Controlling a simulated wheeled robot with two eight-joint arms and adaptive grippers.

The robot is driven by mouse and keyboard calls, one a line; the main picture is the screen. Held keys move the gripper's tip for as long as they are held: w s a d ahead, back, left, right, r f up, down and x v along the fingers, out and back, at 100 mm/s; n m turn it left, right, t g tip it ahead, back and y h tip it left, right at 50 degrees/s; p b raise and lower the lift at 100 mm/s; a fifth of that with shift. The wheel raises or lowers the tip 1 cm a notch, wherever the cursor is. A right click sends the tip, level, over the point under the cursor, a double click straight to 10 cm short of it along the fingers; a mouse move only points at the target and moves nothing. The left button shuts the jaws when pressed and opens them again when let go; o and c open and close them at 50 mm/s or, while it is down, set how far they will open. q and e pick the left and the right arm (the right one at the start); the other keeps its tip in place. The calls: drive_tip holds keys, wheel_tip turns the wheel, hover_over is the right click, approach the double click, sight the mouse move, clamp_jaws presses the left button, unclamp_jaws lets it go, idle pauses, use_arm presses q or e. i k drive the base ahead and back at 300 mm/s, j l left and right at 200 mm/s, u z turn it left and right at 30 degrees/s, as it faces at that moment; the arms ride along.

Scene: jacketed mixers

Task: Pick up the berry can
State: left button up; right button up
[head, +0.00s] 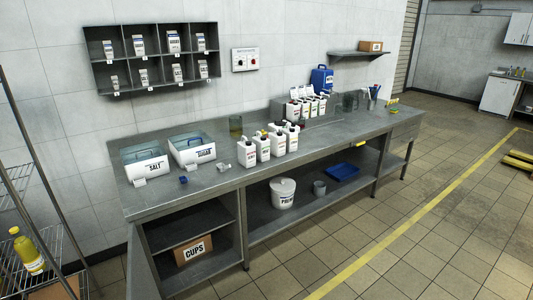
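Several white cans (247,153) with spouts and small coloured labels stand upright in a cluster on the middle of the metal bench. The nearest label looks reddish. The labels are too small to read, so I cannot tell which one is the berry can. More white containers (305,108) stand in a row farther back. A blue can (321,79) with a white label stands at the back, against the wall. Neither of my grippers is in view.
The metal bench (215,200) holds salt (147,172) and sugar (191,152) bins at the left. A white bucket (283,194), a blue tray (343,172) and a cups box (194,250) are below. A wire rack (35,190) stands at left. The floor in front is clear.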

sight(247, 150)
drive_tip(key=i+l, duration=1.05)
drive_tip(key=i, duration=0.15)
drive_tip(key=l+z, duration=0.05)
